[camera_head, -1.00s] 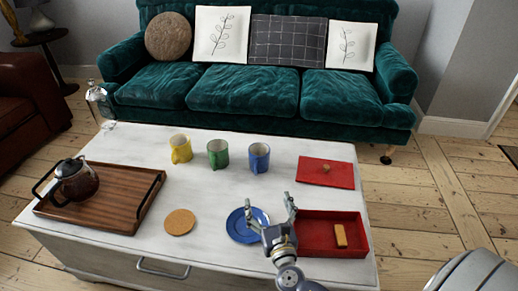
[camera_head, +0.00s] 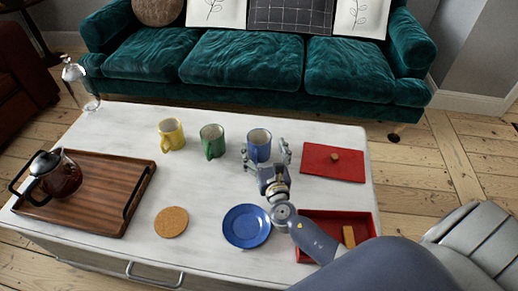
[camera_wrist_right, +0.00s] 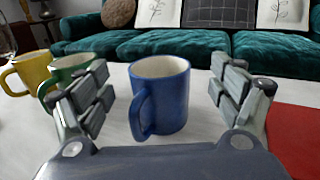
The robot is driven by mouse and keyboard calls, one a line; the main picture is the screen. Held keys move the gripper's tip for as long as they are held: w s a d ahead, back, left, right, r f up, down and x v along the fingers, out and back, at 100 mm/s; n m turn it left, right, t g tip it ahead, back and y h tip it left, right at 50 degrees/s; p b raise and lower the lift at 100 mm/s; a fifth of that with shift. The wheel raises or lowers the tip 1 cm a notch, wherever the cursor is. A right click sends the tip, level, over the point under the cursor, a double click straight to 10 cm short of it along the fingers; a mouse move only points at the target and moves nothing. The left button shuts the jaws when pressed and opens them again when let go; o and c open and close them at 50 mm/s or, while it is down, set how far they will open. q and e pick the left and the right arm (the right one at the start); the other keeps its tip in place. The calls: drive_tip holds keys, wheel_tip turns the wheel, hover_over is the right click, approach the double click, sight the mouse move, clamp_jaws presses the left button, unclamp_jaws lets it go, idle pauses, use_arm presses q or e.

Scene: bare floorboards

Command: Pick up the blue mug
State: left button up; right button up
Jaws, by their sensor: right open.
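The blue mug (camera_head: 259,144) stands upright on the white table, at the right end of a row of mugs. In the right wrist view the blue mug (camera_wrist_right: 164,92) is centred between the fingers, its handle toward the lower left. My right gripper (camera_head: 266,158) is open just in front of the mug. In the right wrist view its fingers (camera_wrist_right: 163,100) stand apart on either side, with white table showing between each finger and the mug.
A green mug (camera_head: 212,140) and a yellow mug (camera_head: 171,133) stand left of the blue mug. A red lid (camera_head: 320,165) lies to its right. A blue plate (camera_head: 246,226), a red box (camera_head: 364,222), a cork coaster (camera_head: 171,222) and a wooden tray (camera_head: 95,171) lie nearer.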

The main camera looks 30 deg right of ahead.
sight(260, 138)
drive_tip(key=x, duration=0.3)
drive_tip(key=b+x, duration=0.1)
drive_tip(key=x, duration=0.1)
drive_tip(key=shift+w+f, duration=0.2)
drive_tip(key=shift+f, duration=0.15)
drive_tip(key=shift+r, duration=0.1)
drive_tip(key=c, duration=1.8)
